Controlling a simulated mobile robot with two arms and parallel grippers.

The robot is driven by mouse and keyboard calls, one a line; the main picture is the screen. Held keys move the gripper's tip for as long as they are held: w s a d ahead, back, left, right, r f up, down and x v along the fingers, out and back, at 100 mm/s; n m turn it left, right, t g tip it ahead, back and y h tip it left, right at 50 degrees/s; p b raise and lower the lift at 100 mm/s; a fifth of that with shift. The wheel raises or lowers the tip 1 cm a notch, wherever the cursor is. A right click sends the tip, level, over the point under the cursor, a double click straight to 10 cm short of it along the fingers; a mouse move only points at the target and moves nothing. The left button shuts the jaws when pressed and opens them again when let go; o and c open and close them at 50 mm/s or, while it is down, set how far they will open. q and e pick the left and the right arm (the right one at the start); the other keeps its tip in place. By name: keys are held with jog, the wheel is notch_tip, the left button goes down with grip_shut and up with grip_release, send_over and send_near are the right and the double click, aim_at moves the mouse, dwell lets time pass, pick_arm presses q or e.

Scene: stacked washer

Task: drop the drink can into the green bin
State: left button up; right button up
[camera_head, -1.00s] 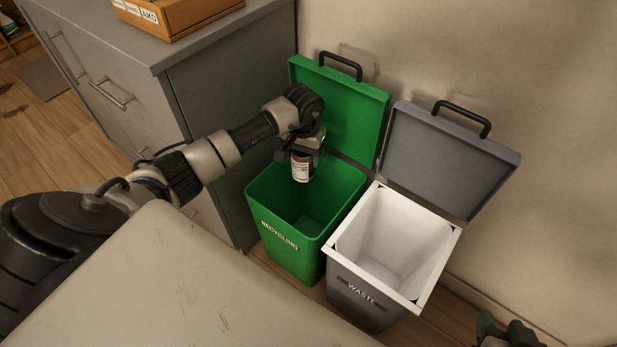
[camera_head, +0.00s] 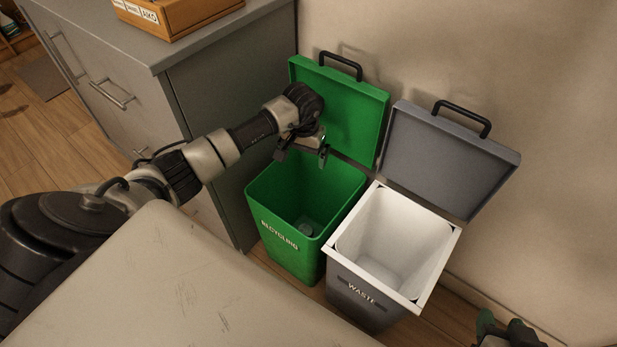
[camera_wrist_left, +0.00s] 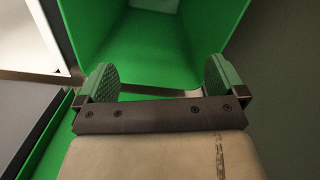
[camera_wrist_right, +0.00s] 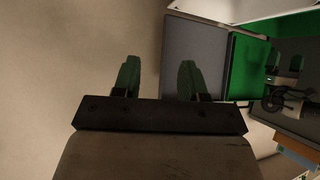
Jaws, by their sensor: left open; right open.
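The green bin (camera_head: 284,262), marked RECYCLING, stands with its lid (camera_head: 345,112) raised against the wall. My left gripper (camera_head: 304,156) is above the back of the bin's opening, open and empty. In the left wrist view its two green fingertips (camera_wrist_left: 161,82) are apart with nothing between them. My right gripper (camera_wrist_right: 157,80) is open and empty in its wrist view; only its tips show at the head view's lower right.
A grey bin (camera_head: 350,300) marked WASTE, with a white liner and raised lid (camera_head: 450,155), stands right of the green bin. A grey cabinet (camera_head: 215,100) bearing a wooden box (camera_head: 180,14) stands close on the left. The wall is behind.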

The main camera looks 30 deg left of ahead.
pick_arm(q)
notch_tip(320, 180, up, 10)
jog(key=p, duration=0.2)
jog(key=shift+r, duration=0.2)
pick_arm(e)
jog(key=s+d+f+g+h, duration=0.1)
jog(key=s+d+f+g, duration=0.1)
jog(key=s+g, duration=0.4)
jog(key=shift+s+d+f+h, duration=0.35)
jog(key=shift+s+f, duration=0.3)
jog(key=shift+s, duration=0.15)
